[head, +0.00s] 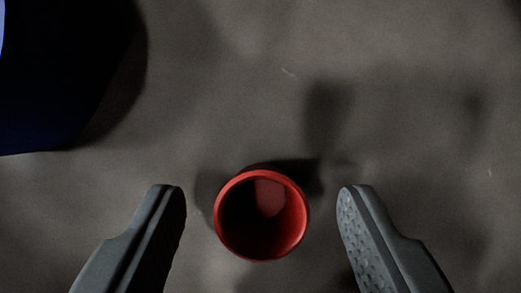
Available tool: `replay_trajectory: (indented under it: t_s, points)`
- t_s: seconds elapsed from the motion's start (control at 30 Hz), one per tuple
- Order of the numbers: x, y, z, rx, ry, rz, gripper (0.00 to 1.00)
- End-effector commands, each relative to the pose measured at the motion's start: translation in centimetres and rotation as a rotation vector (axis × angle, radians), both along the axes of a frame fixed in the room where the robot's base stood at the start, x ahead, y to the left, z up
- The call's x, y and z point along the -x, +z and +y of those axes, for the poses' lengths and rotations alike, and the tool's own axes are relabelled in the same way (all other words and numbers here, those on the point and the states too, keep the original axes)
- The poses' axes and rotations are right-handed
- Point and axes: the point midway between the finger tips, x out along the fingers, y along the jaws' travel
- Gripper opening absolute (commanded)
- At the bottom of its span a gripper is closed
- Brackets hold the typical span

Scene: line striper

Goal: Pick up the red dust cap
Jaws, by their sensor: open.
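The red dust cap (228,241) is a round, hollow cup with its open mouth facing the camera and a dark inside. It stands on the grey floor in the lower middle of the head view. My gripper (261,197) is open, with one grey finger on each side of the cap. There is a gap between the cap and each finger, so neither touches it. The cap lies between the fingers in the picture; I cannot tell how far below the fingertips it is.
A dark blue object (55,75) fills the upper left corner, partly cut off by the frame. The grey floor (400,60) is otherwise clear, with soft shadows across it.

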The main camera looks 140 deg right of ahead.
Motion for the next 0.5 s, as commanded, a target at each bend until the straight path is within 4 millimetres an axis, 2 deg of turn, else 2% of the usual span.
replay_trajectory:
  t_s: [0.27,0.37,0.5]
  points:
    - [-0.19,-0.47,0.16,-0.001,0.000,-0.001,0.54]
    - [-0.18,-0.46,0.15,-0.001,0.000,-0.001,0.39]
    - [-0.18,-0.45,0.15,-0.001,0.000,-0.001,0.11]
